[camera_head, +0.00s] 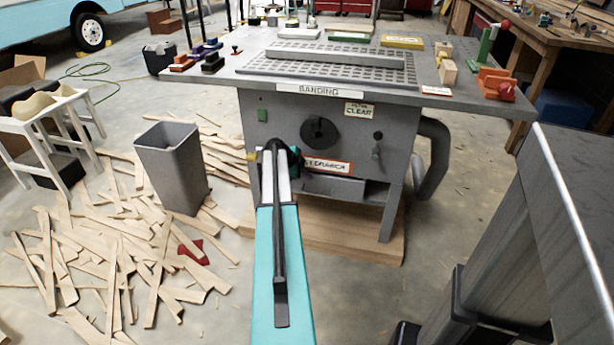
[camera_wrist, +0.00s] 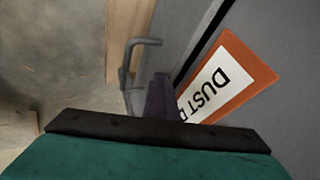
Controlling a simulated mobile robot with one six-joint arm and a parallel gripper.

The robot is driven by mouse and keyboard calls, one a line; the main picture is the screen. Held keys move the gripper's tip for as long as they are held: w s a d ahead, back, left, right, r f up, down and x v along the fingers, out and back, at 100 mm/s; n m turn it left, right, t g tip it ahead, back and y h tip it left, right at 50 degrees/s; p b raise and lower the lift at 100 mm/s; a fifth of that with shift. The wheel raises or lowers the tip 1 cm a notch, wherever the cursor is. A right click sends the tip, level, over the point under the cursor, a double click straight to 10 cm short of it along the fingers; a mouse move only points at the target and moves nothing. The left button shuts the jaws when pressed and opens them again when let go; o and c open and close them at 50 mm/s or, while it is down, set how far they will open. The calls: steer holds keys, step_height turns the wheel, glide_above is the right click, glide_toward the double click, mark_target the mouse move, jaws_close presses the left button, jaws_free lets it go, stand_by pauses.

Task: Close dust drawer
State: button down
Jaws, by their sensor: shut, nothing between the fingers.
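The dust drawer (camera_head: 335,187) is a grey drawer low in the front of the grey sanding station, below an orange-edged label (camera_head: 327,166). A dark gap shows at its right, and its front seems to stand out from the cabinet. My teal arm covers its left part. My gripper (camera_head: 292,160) is at the cabinet front, by the left end of the label. In the wrist view my shut, empty gripper (camera_wrist: 157,98) points down beside the label (camera_wrist: 226,78), close to a bent grey bar handle (camera_wrist: 138,58). I cannot tell whether it touches the drawer.
The sanding station's top (camera_head: 470,92) holds blocks and tools. A grey bin (camera_head: 172,165) and scattered wood strips (camera_head: 110,250) lie left. A grey hose (camera_head: 433,160) curves at the right side. The station stands on a wooden base (camera_head: 340,232).

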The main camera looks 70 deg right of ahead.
steer(key=w+a+r, duration=0.2)
steer(key=a+r, duration=0.6)
steer(key=a, duration=0.1)
steer(key=shift+w, duration=0.3)
stand_by(0.6)
